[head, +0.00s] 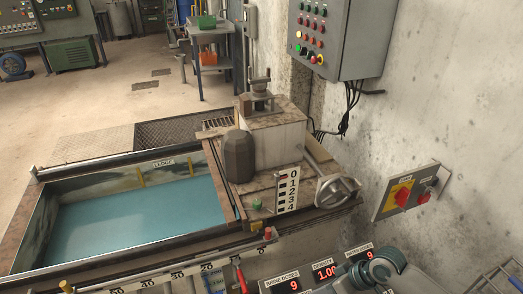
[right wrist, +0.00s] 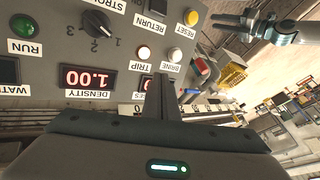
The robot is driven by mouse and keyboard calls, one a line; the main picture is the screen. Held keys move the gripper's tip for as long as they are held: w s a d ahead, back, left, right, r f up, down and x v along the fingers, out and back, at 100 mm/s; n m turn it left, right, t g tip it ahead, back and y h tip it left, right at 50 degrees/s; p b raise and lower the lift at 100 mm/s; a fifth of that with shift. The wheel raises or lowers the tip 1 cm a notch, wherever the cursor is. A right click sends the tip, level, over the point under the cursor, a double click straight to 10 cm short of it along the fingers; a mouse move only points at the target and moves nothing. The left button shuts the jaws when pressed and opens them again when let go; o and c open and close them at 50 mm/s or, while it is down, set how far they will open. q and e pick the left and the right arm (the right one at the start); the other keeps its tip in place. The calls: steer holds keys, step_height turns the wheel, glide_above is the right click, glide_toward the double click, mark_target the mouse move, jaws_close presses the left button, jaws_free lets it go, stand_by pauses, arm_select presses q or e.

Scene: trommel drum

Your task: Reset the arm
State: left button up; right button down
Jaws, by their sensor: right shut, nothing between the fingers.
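In the right wrist view a grey control panel (right wrist: 110,50) shows upside down. A yellow button (right wrist: 190,17) sits by the RESET label (right wrist: 181,30). A white button is by the RETURN label (right wrist: 150,28).
In the head view a blue-filled trough (head: 125,215) lies left, with a handwheel (head: 337,190) at its right end. Red displays (head: 325,271) show at the bottom. A wall box (head: 340,35) and a red switch (head: 400,194) are on the right wall.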

steer(key=s+a+f+m+t+h, duration=0.15)
steer(key=s+a, duration=0.25)
steer(key=s, duration=0.6)
steer(key=s+d+r+m+h, duration=0.1)
steer(key=s+d+m+h, duration=0.35)
steer(key=s+d, duration=0.75)
steer(key=w+a+f+n+t, duration=0.1)
steer(key=w+a+f, duration=0.15)
steer(key=f, duration=0.65)
steer(key=w+a+f+t, duration=0.1)
steer(key=w+a+f, duration=0.15)
steer(key=f, duration=0.75)
step_height(320, 180, down, 15)
steer(key=s+a+t+y, duration=0.1)
steer(key=s, duration=0.1)
steer(key=shift+s, duration=0.3)
steer(key=shift+b, duration=0.3)
